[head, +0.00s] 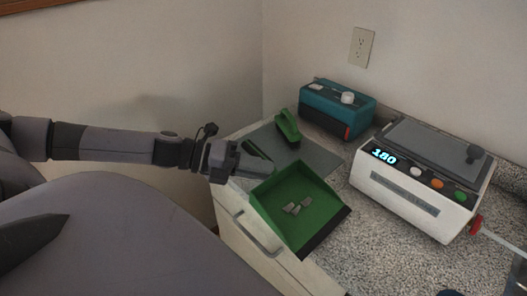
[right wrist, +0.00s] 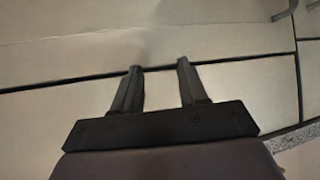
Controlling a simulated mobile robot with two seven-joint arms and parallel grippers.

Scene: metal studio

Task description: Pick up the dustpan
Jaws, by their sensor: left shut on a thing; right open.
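The green dustpan (head: 312,193) is at the front left of the speckled counter, with several small grey pieces (head: 298,208) lying in it. Its dark lip points to the lower right, and its handle points to the upper left. My left gripper (head: 256,166) comes in from the left and is shut on the dustpan's handle, which its fingers partly hide. Whether the dustpan touches the counter I cannot tell. My right gripper (right wrist: 160,72) is open and empty in the right wrist view, in front of pale drawer fronts.
A green brush (head: 287,128) lies on a grey mat (head: 318,157) behind the dustpan. A teal device (head: 335,108) stands at the back. A white machine (head: 411,196) reading 180 stands to the right. A drawer with a handle (head: 257,234) is below the counter edge.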

